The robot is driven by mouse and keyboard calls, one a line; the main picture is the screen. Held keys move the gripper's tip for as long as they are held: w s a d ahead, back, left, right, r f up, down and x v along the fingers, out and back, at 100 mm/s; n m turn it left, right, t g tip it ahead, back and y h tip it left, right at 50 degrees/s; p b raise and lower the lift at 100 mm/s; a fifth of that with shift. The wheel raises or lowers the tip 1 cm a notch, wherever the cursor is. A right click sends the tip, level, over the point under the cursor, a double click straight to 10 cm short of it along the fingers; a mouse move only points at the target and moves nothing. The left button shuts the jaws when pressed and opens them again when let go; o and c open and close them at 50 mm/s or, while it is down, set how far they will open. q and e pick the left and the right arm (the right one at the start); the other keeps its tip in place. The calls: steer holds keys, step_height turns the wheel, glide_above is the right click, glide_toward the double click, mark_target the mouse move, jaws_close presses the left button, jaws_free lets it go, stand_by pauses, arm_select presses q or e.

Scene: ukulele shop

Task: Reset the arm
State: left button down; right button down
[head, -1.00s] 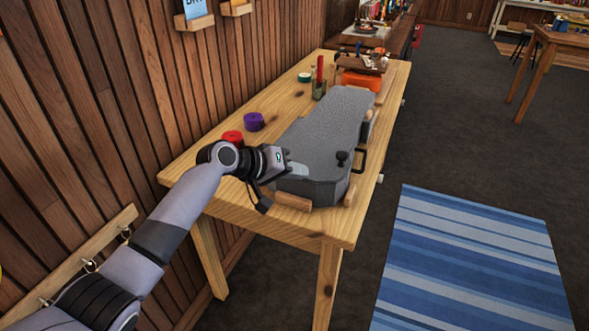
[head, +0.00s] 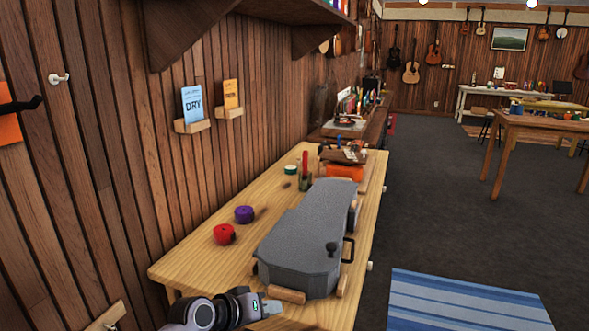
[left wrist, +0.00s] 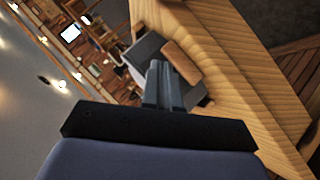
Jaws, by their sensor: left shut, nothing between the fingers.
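My left gripper (head: 270,308) shows at the bottom of the head view, over the near end of the wooden workbench (head: 190,262). Its fingers are shut with nothing between them, and they also show in the left wrist view (left wrist: 163,85). The gripper is near the grey case-shaped form (head: 300,240), which lies on the bench with wooden blocks around its edge. In the head view the fingertips are in front of the near end of this form; I cannot tell how wide the gap is. My right gripper is not in view.
A red roll (head: 224,234) and a purple roll (head: 244,214) lie on the bench's left side. A green cup (head: 305,182) with tools and an orange box (head: 343,172) stand farther back. A plank wall bounds the left. The dark floor and striped rug (head: 460,303) lie right.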

arm_select(q)
steer(key=s+a+f+t+y, duration=0.1)
steer(key=s+a+f+y, duration=0.1)
steer(key=s+a+f, duration=0.4)
steer(key=s+a+f+m+y, duration=0.1)
steer(key=s+a+f, duration=0.1)
steer(key=s, duration=0.6)
steer(key=s+a+f+t+y, duration=0.1)
steer(key=s+a+f, duration=0.2)
steer(key=s, duration=0.4)
steer(key=s+a+f+m+y, duration=0.1)
steer(key=s+a+f+y, duration=0.1)
steer(key=s, duration=0.6)
steer(key=shift+s+a+f+m+t, duration=0.35)
steer(key=shift+a+f, duration=0.15)
steer(key=shift+a, duration=0.4)
